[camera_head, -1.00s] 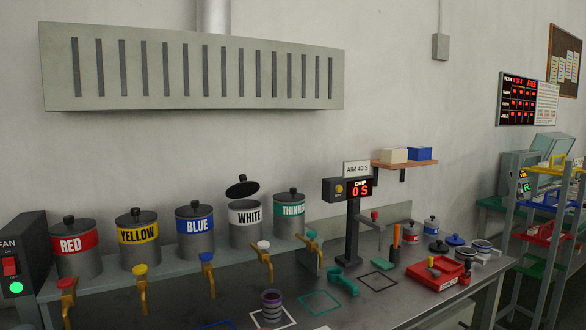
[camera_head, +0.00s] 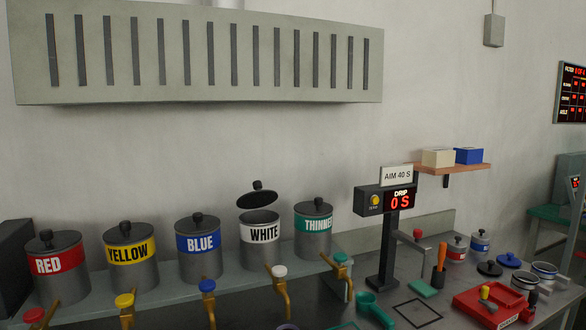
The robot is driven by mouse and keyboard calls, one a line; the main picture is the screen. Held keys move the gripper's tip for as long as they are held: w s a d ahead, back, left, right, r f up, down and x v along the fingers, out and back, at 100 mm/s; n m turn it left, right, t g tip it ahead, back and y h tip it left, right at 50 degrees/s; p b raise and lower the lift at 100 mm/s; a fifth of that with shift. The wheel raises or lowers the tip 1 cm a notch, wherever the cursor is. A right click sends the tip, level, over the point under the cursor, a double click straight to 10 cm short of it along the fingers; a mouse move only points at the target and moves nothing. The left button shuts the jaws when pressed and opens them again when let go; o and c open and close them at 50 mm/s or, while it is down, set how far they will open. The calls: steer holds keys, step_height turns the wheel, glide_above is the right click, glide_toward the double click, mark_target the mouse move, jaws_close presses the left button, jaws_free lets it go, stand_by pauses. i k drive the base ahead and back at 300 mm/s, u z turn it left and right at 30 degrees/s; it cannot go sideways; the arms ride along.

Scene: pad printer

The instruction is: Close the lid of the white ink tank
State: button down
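The white ink tank (camera_head: 261,246) is a grey metal can with a white band reading WHITE, on the shelf between the blue and thinner tanks. Its dark lid (camera_head: 257,198) with a black knob is open. The lid is tilted and stands clear above the rim, with the wall visible between them. A brass tap with a white knob (camera_head: 279,271) is below the tank. My gripper is not in view.
Closed red (camera_head: 56,263), yellow (camera_head: 131,252), blue (camera_head: 198,245) and thinner (camera_head: 314,226) tanks share the shelf. A drip display (camera_head: 399,200) stands on a post at right. A vent hood (camera_head: 205,55) hangs above. A red tray (camera_head: 492,304) is at lower right.

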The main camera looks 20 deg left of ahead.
mark_target(260, 198)
steer(key=u, duration=0.55)
steer(key=i, duration=0.8)
steer(key=u, duration=0.7)
